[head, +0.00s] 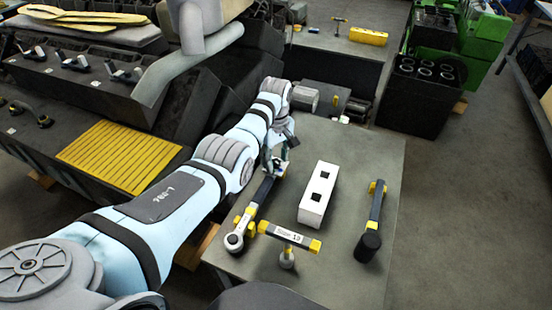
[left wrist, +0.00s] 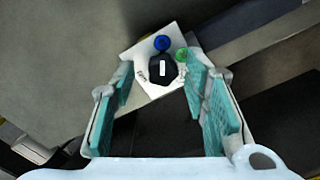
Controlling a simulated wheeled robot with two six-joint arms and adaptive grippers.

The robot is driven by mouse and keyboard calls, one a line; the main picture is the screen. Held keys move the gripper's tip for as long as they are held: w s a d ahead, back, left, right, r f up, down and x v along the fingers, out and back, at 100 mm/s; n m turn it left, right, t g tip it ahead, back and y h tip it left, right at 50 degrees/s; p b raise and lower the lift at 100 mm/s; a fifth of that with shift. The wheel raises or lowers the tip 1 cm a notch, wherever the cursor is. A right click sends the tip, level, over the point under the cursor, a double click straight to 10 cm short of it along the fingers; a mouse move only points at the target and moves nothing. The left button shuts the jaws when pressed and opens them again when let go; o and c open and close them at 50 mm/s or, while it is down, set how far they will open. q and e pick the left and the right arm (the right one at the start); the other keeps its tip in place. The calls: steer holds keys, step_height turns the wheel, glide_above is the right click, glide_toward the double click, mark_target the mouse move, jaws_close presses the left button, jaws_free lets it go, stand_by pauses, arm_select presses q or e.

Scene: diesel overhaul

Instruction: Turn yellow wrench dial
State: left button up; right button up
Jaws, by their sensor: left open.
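The black-and-yellow wrench (head: 252,208) lies on the grey table, its round ratchet head towards the front. My left gripper (head: 278,163) is above the far end of this wrench and partly hides it. In the left wrist view, my left gripper (left wrist: 160,66) is open with nothing between its teal pads. Beyond its fingertips is a black knob (left wrist: 162,69) with a white mark, on a white plate (left wrist: 142,50) with a blue disc and a green disc. I cannot tell whether this knob belongs to the wrench. My right gripper is not in view.
On the table (head: 350,150) are a white block (head: 318,196) with two square holes, a yellow-ended T-handle tool (head: 290,237) and a black-and-yellow mallet (head: 373,218). The engine (head: 110,110) stands left, and a black cylinder block (head: 420,95) stands behind.

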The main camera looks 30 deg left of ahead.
arm_select(q)
steer(key=shift+s+r, duration=0.15)
steer(key=shift+s, duration=0.1)
steer(key=shift+c, duration=1.1)
jaws_close()
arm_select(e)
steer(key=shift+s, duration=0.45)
